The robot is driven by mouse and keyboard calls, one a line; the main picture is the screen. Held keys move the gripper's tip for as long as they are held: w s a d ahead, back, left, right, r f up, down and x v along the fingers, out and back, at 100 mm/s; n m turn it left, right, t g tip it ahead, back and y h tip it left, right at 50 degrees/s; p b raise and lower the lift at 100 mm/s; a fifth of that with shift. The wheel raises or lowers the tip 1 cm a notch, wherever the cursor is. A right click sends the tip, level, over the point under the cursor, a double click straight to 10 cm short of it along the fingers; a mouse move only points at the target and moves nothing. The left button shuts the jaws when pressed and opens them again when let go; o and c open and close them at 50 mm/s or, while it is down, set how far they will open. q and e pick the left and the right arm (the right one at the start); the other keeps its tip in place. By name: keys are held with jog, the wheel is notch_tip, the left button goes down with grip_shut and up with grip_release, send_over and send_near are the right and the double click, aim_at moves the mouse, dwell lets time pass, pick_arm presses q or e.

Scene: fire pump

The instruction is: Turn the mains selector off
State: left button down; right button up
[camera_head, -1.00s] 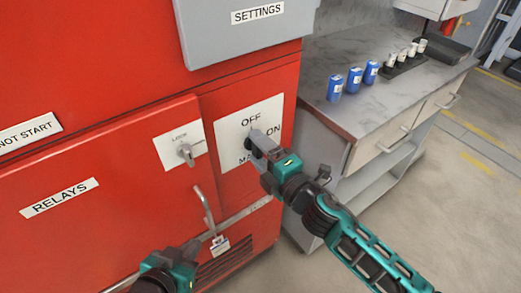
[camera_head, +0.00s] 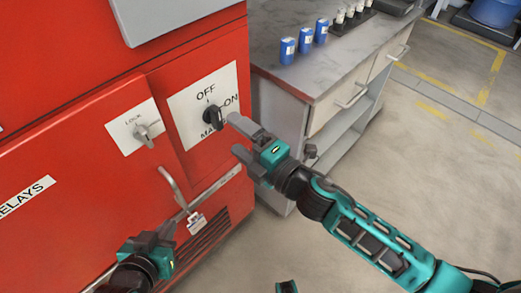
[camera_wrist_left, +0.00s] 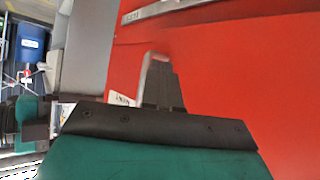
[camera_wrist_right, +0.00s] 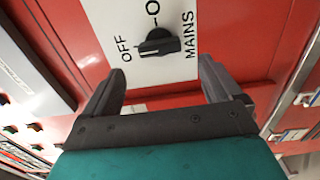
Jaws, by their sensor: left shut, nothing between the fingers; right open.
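The mains selector (camera_head: 213,117) is a black knob on a white plate marked OFF, ON and MAINS, on the red cabinet. In the right wrist view, the selector (camera_wrist_right: 158,44) has its bar lying in line with the OFF mark. My right gripper (camera_head: 236,135) is open and empty, just right of and below the knob, apart from it. In its wrist view the fingers (camera_wrist_right: 162,72) stand apart below the knob.
A lock switch (camera_head: 143,134) sits left of the selector. A grey counter (camera_head: 300,80) with blue cans (camera_head: 288,50) stands right of the cabinet. Floor at right is open.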

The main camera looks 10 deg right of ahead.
jog(key=v, duration=0.6)
jog(key=shift+s+d, duration=0.1)
dwell(0.4)
